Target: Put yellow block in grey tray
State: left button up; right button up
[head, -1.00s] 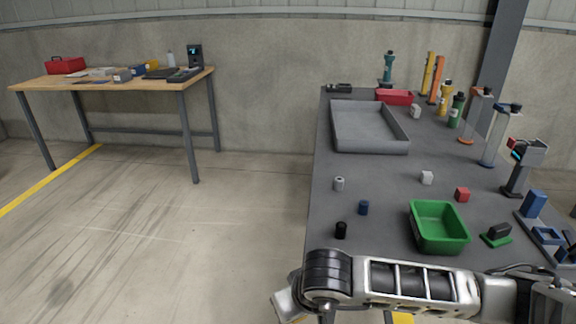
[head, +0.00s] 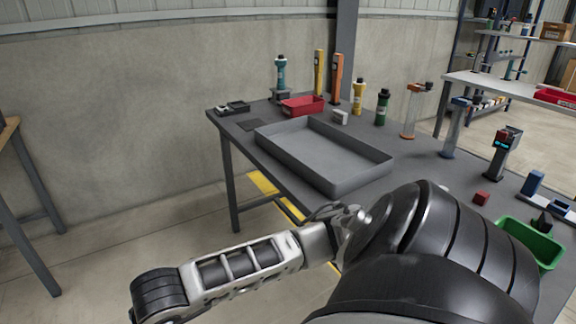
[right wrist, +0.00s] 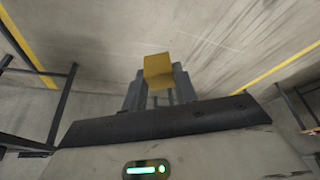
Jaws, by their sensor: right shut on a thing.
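The yellow block (right wrist: 157,68) shows in the right wrist view, between the fingertips of my right gripper (right wrist: 158,88). That gripper is shut on it, and the floor shows beyond. The grey tray (head: 320,150) is a wide, shallow, empty tray on the dark table in the head view. My right arm crosses the lower part of the head view in front of the table, but its gripper is outside that view. My left gripper is in neither view.
A red bin (head: 303,106) and a white block (head: 340,117) stand behind the tray. Several bottles and posts line the table's back. A red block (head: 481,198) and a green bin (head: 532,243) are at the right. My arm hides the table's near part.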

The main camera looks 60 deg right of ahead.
aim_at(305, 146)
jog(key=z, duration=0.95)
jog(key=i, duration=0.9)
jog(key=z, duration=0.85)
